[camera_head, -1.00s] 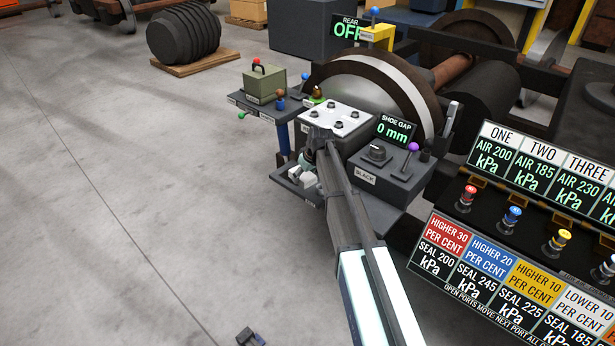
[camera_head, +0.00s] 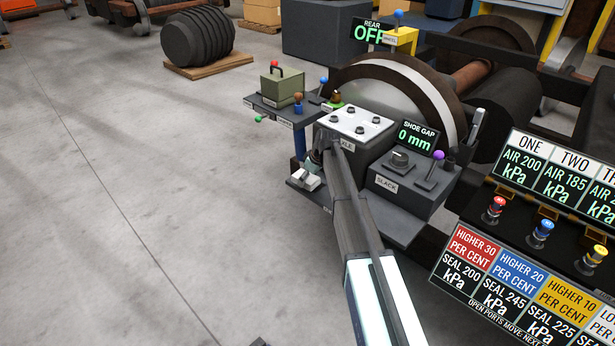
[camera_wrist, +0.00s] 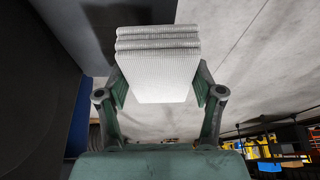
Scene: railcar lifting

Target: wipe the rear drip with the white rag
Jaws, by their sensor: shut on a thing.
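The white rag (camera_wrist: 158,68) is a folded, ribbed stack held between the fingers of my gripper (camera_wrist: 160,95) in the wrist view. The fingers are shut on its two sides. In the head view my gripper (camera_head: 315,170) is partly hidden by my own arm, and the rag (camera_head: 309,181) shows as a small white patch low beside the grey shelf, left of the axle box. I cannot tell whether the rag touches anything. I cannot make out the rear drip in either view.
The axle box (camera_head: 355,124) and the slack box (camera_head: 400,178) stand close to the right of my gripper. A side shelf (camera_head: 258,105) holds a green box (camera_head: 282,85). A wheel (camera_head: 395,85) rises behind. Open floor (camera_head: 120,200) lies to the left.

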